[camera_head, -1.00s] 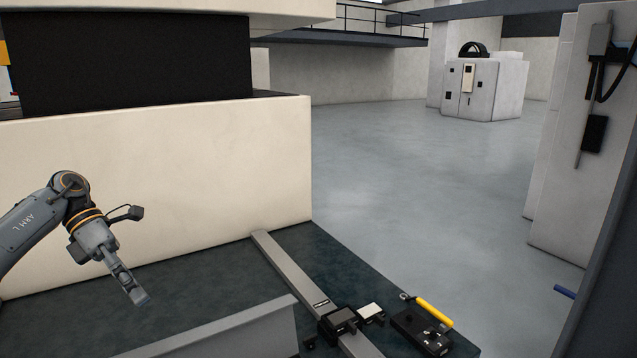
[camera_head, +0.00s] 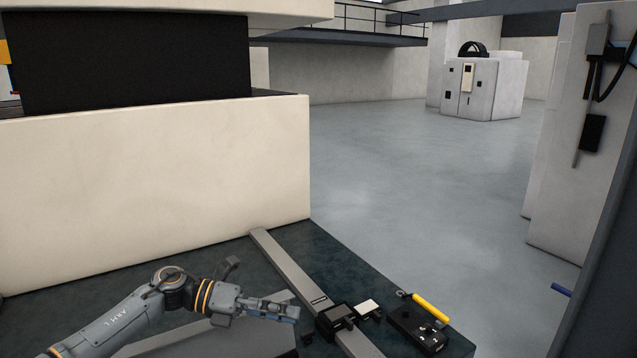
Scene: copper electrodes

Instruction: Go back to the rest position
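My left gripper (camera_head: 283,311) is low in the head view, at the end of my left arm coming in from the lower left. It points right, over the dark work surface and a grey slanted panel, just left of a black clamp-like block on a grey rail. Its fingers look close together, but they are small and seen from the side, so I cannot tell whether they are open or shut. I see nothing held in it. My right gripper is out of view.
The grey rail (camera_head: 285,262) carries the black block (camera_head: 334,320). A black device (camera_head: 417,330) and a yellow-handled tool (camera_head: 431,307) lie to its right. A cream wall block (camera_head: 150,190) stands behind. A white machine (camera_head: 483,90) stands far off across open floor.

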